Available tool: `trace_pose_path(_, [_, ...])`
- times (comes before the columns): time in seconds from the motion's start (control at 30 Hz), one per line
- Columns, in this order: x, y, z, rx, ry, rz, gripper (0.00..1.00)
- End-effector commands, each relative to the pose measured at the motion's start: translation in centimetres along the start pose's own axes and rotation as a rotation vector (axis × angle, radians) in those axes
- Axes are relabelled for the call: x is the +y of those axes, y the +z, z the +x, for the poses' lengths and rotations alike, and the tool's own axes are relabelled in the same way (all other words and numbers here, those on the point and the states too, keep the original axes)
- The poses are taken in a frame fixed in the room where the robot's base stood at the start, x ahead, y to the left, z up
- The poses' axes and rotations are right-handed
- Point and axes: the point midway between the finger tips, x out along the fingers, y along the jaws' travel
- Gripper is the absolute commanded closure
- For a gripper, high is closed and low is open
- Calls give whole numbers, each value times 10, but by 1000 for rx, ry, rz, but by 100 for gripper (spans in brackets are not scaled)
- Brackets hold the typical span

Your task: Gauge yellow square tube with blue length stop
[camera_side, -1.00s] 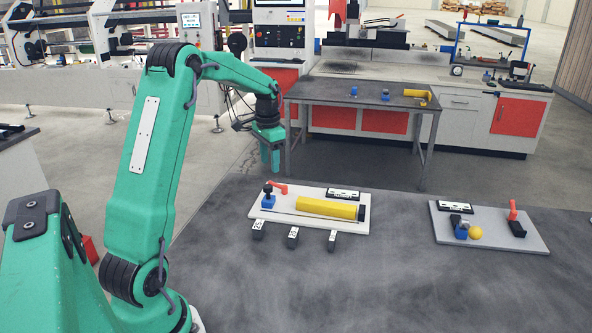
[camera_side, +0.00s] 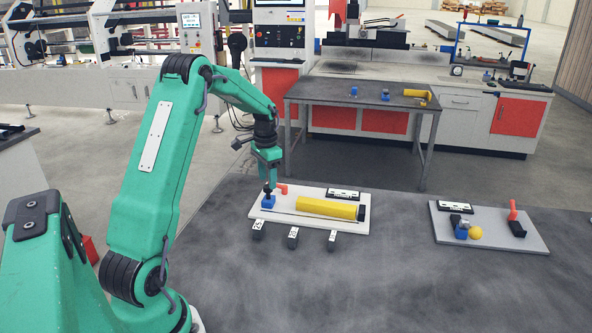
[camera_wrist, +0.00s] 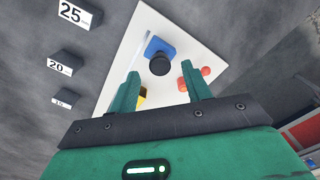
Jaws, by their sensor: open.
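The yellow square tube (camera_side: 326,208) lies along the white board (camera_side: 350,227), its right end by a black end piece. The blue length stop (camera_side: 268,202) with a black knob sits at the board's left end, apart from the tube. My gripper (camera_side: 267,184) is just above and behind the stop, pointing down. In the wrist view my open gripper (camera_wrist: 160,71) has its fingers spread, with the blue stop (camera_wrist: 159,46) and its black knob a little beyond the fingertips. Only a small yellow bit of the tube (camera_wrist: 142,95) shows between the fingers there.
A red lever (camera_side: 280,189) stands close beside the stop. Several black blocks with number labels, such as 25 (camera_wrist: 75,14) and 20 (camera_wrist: 60,65), stand along the board's front edge. A second board (camera_side: 515,241) with a yellow round piece lies right; dark tabletop between is clear.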

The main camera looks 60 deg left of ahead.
Motion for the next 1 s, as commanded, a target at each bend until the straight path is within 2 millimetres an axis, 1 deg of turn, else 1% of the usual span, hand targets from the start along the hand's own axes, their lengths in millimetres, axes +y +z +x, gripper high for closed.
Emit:
trace_pose_path(0.03, [0, 1, 7, -3, 2, 0, 51])
trace_pose_path(0.1, [0, 0, 14, -1, 1, 0, 51])
trace_pose_path(0.23, [0, 0, 24, -1, 0, 0, 51])
trace_pose_path(0.4, [0, 0, 28, 0, 0, 0, 51])
trace_pose_path(0.6, [0, 0, 28, 0, 0, 0, 51])
trace_pose_path(0.63, [0, 0, 28, 0, 0, 0, 53])
trace_pose_path(0.77, [0, 0, 28, 0, 0, 0, 79])
trace_pose_path(0.8, [0, 0, 28, 0, 0, 0, 87])
trace_pose_path(0.87, [0, 0, 28, 0, 0, 0, 98])
trace_pose_path(0.9, [0, 0, 28, 0, 0, 0, 100])
trace_pose_path(1.0, [0, 0, 28, 0, 0, 0, 100])
